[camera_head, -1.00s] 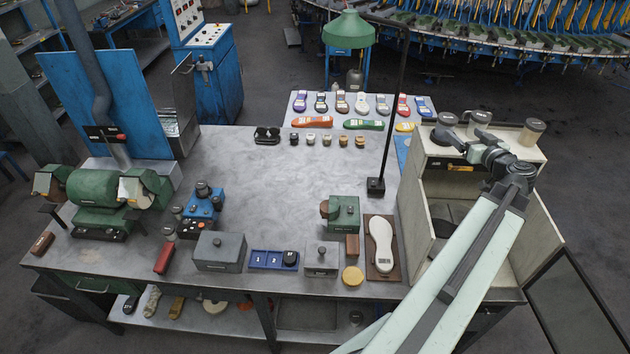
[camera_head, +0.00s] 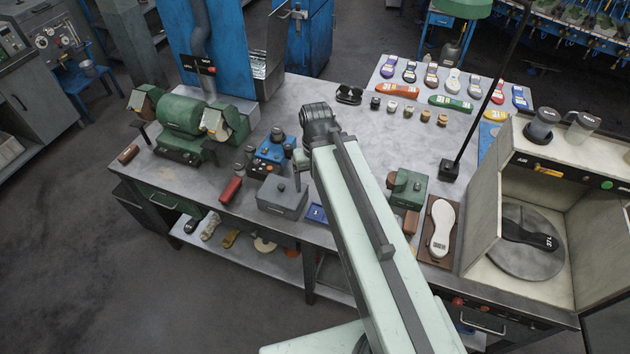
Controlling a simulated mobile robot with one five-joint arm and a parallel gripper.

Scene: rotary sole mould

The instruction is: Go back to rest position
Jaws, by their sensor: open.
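My arm reaches up from the bottom of the head view over the front of the grey workbench (camera_head: 345,165). Its pale green link ends in a dark joint above the middle of the bench. A small pale part of my wrist shows just left of the link, over the grey lidded box and blue device. The arm is clear of the open-fronted cabinet (camera_head: 484,206) at right. Inside it, a black sole (camera_head: 530,235) lies on a round grey plate (camera_head: 522,262).
A green grinder (camera_head: 183,115) stands at left. A blue knobbed device (camera_head: 272,153) and grey lidded box (camera_head: 282,197) are close to my wrist. A green block (camera_head: 408,187), a white sole (camera_head: 441,228) and a lamp pole (camera_head: 485,90) stand right of my arm.

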